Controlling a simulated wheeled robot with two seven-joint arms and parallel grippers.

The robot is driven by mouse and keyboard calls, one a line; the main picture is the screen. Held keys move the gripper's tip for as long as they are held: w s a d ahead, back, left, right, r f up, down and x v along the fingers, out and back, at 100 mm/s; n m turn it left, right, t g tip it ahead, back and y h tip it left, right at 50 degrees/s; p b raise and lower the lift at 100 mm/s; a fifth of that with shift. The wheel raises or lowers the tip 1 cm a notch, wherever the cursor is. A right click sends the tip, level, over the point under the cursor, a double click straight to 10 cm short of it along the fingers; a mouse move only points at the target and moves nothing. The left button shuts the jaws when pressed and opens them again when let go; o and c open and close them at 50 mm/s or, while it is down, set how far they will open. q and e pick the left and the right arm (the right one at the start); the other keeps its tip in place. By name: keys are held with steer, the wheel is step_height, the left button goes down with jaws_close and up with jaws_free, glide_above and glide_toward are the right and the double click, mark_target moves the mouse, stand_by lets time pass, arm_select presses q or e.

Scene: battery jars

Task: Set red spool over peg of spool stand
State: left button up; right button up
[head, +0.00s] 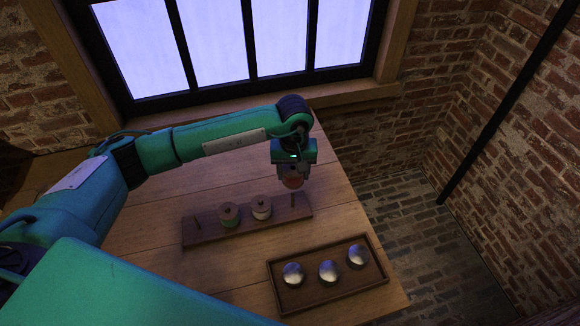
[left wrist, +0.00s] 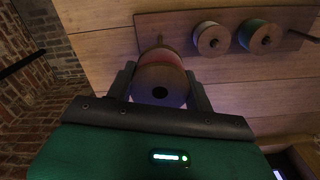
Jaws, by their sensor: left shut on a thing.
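My left gripper (head: 293,180) is shut on the red spool (left wrist: 162,75), which sits upright between the two fingers with its holed end toward the wrist camera. In the head view the red spool (head: 293,183) is just above the bare right end peg (head: 293,200) of the dark wooden spool stand (head: 246,227). In the left wrist view that peg (left wrist: 160,40) shows just past the spool's far edge. I cannot tell whether the hole lines up with it. A green spool (head: 229,216) and a pale spool (head: 261,207) sit on the middle pegs. The left end peg (head: 198,222) is bare. My right gripper is out of view.
A dark wooden tray (head: 328,299) with three round silver-topped jars (head: 329,271) lies in front and to the right of the stand. The table (head: 335,205) is clear around the stand. Its right edge drops to the floor. A window (head: 240,40) and brick wall stand behind.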

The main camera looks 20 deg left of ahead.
arm_select(q)
steer(key=b, duration=0.1)
glide_above(293, 193)
steer(key=shift+f, duration=2.1)
steer(key=shift+f+b, duration=1.25)
steer(key=shift+f, duration=0.05)
steer(key=shift+a+f+b, duration=0.1)
steer(key=shift+f+b, duration=0.35)
steer(key=shift+b, duration=0.05)
steer(key=shift+f+b, duration=0.6)
steer(key=shift+f, duration=0.05)
steer(key=shift+f+b, duration=1.45)
steer(key=shift+f, duration=0.3)
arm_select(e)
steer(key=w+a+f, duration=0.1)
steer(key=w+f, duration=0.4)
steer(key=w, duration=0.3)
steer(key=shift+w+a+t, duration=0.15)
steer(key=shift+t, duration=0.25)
